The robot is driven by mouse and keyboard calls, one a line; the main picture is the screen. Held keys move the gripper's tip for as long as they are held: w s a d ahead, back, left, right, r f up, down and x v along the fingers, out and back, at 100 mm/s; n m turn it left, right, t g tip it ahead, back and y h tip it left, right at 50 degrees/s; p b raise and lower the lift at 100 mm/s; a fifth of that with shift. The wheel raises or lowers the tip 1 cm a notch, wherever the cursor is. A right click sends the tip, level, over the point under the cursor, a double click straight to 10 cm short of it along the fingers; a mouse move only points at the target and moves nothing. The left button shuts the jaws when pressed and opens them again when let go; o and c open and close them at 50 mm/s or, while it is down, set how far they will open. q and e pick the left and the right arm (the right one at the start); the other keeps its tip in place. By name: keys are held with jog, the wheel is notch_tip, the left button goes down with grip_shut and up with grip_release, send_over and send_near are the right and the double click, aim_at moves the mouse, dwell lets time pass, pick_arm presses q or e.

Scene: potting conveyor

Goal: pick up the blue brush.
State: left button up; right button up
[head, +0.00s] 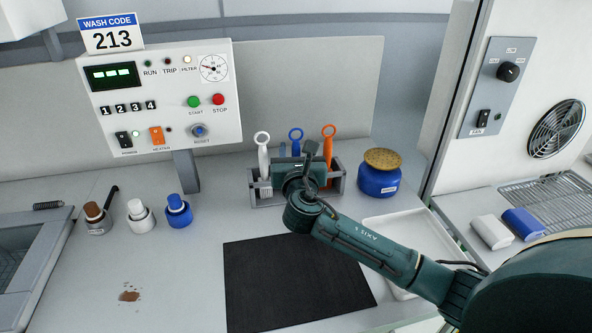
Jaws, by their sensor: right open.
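The blue brush (296,136) stands upright in a grey rack (266,199) at the back of the counter. Its ring-topped handle shows between a white brush (262,150) on the left and an orange brush (328,146) on the right. My right gripper (310,155) is open, in front of the rack and overlapping its middle in the picture. It hides the lower part of the blue brush. I cannot tell whether the gripper touches any brush. My left gripper is out of view.
A blue jar (378,180) with a brown lid stands right of the rack. A black mat (285,285) lies in front, with a white tray (405,236) beside it. Small pots (141,220) and a control box (160,97) are on the left.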

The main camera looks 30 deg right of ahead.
jog(key=shift+w+d, duration=0.1)
jog(key=shift+w, duration=0.1)
jog(key=shift+c, duration=0.5)
grip_shut()
jog(key=shift+r, duration=0.15)
